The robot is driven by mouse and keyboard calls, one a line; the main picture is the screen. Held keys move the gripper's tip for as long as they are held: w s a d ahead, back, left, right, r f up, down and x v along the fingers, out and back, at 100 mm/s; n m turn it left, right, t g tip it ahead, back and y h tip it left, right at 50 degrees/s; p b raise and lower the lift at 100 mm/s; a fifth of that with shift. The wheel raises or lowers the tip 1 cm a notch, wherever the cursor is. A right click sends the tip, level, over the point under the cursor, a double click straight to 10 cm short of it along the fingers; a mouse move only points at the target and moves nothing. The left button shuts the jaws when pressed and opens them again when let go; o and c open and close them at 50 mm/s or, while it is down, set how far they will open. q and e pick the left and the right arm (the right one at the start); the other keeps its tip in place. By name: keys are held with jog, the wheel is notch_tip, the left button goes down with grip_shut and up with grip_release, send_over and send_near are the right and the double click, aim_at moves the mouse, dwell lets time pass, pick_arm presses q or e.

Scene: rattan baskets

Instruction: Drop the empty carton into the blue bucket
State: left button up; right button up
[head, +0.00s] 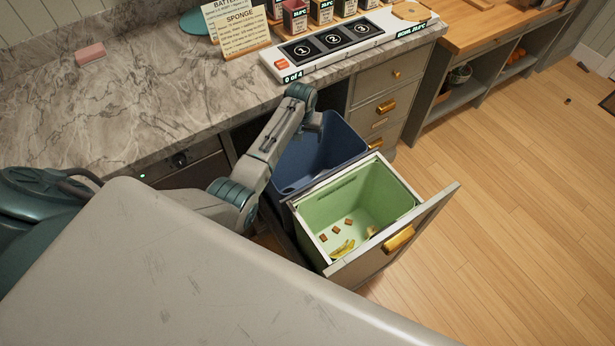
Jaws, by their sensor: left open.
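The blue bucket (338,139) stands in the pulled-out drawer under the marble counter, behind a green bin. My left arm reaches over it from the left. My left gripper (313,127) is small in the head view, at the bucket's back left rim, and is open. I see nothing held in it. The empty carton is not visible in this view. The part of the bucket's inside that I see looks empty, but its bottom is partly hidden. My right gripper is out of view.
The green bin (402,189) holds a yellow peel (343,248) and several brown pieces. The drawer front (428,218) sticks out into the room. The counter (130,105) carries a pink sponge (90,52), a sign and a numbered panel (333,43). The wooden floor at right is mostly clear.

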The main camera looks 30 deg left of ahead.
pick_arm(q)
jog(key=shift+r, duration=0.1)
notch_tip(320, 180, up, 10)
jog(key=s+b, duration=0.1)
jog(key=shift+s+d+r+b, duration=0.2)
jog(key=shift+s+r+b, duration=0.05)
jog(key=shift+b, duration=0.1)
dwell(0.3)
